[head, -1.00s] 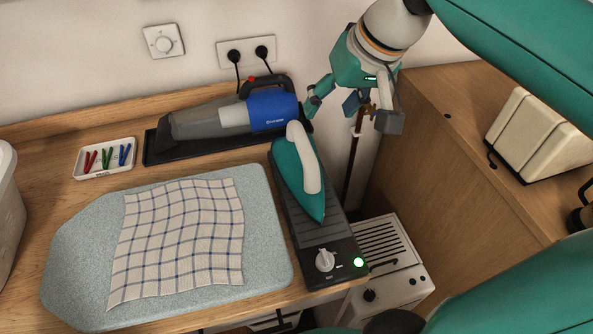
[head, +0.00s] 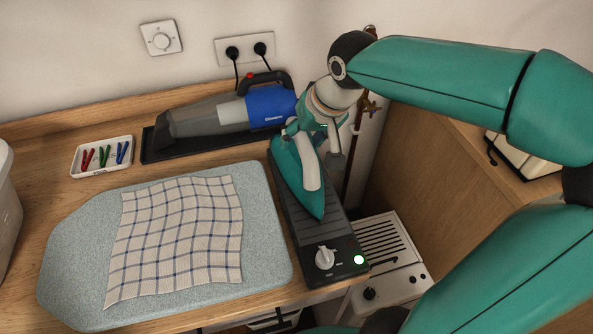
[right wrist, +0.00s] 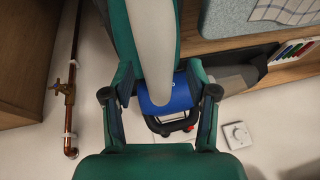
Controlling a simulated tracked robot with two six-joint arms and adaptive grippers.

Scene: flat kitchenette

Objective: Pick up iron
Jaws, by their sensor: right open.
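The iron (head: 293,178) has a teal body and a pale grey handle. It lies on a dark station (head: 325,230) with a white knob and a lit green light, its tip toward the front. My right gripper (head: 318,138) is at the rear end of the iron in the head view. In the right wrist view the open fingers (right wrist: 158,98) stand on either side of the pale handle (right wrist: 153,45), with gaps visible. Whether a finger touches the iron I cannot tell. My left gripper is not in view.
A blue and grey handheld vacuum (head: 225,113) lies on a dark tray behind and left of the iron. A checked cloth (head: 180,235) covers part of the ironing pad (head: 75,255). A small tray with pegs (head: 85,172) is farther left. A copper pipe (head: 350,175) runs down close behind the gripper.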

